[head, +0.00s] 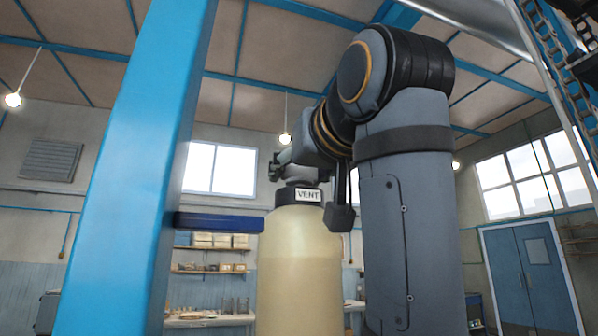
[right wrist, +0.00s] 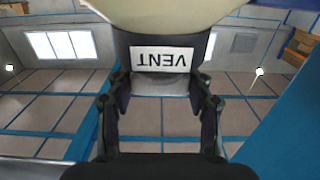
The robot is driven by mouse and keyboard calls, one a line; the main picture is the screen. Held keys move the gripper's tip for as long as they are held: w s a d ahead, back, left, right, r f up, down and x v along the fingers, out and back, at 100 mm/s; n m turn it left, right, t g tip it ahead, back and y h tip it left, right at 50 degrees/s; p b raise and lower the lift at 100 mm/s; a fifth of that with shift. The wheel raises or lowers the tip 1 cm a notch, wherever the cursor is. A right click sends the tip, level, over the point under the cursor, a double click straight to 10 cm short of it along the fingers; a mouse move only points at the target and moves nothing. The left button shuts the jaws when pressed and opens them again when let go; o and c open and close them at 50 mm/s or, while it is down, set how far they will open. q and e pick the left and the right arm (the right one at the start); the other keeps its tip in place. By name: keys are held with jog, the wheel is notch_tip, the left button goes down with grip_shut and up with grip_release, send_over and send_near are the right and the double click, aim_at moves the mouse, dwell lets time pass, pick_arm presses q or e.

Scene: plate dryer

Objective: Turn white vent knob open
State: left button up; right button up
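A tall cream cylinder (head: 300,270) has a black collar (head: 281,196) with a white VENT label (head: 308,195). The pale vent knob (head: 300,173) sits on top of the collar, partly hidden by my right gripper (head: 290,163). In the right wrist view, the VENT label (right wrist: 161,59) appears upside down. The knob (right wrist: 160,84) fills the space between the two dark fingers of my right gripper (right wrist: 160,90), which lie close against its sides. The knob's turn angle cannot be read. My left gripper is not in view.
A thick blue post (head: 135,170) stands at the left, with a dark blue bar (head: 220,222) between it and the cylinder. Shelves (head: 212,255) with boxes stand behind. A blue double door (head: 525,275) is far right.

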jog(key=c, duration=0.5)
jog(key=shift+n+y, duration=0.3)
jog(key=shift+y, duration=0.1)
jog(key=n+g+y+p, duration=0.1)
jog(key=n+g+y, duration=0.1)
jog(key=y, duration=0.1)
jog(key=n+g+y+p, duration=0.1)
jog(key=n+g+y, duration=0.1)
jog(key=shift+w+d+r+y, duration=0.1)
jog(key=shift+y, duration=0.3)
jog(key=n+g+y+p, duration=0.2)
jog(key=n+g+y, duration=0.1)
jog(key=n+g, duration=0.1)
jog(key=shift+r+g+y, duration=0.15)
jog(key=shift+g+y, duration=0.15)
jog(key=shift+g, duration=0.1)
jog(key=n+g+y+p, duration=0.1)
jog(key=n+g+p, duration=0.2)
jog(key=g+p, duration=0.1)
jog(key=n+g+y+p, duration=0.1)
jog(key=n+g+p, duration=0.3)
jog(key=g, duration=0.2)
jog(key=shift+r+p, duration=0.15)
jog(key=shift+p, duration=0.15)
jog(key=n+g+p, duration=0.2)
jog(key=g, duration=0.1)
jog(key=shift+f+n+g+h+p, duration=0.3)
jog(key=shift+g+h+p, duration=0.15)
jog(key=shift+g, duration=0.15)
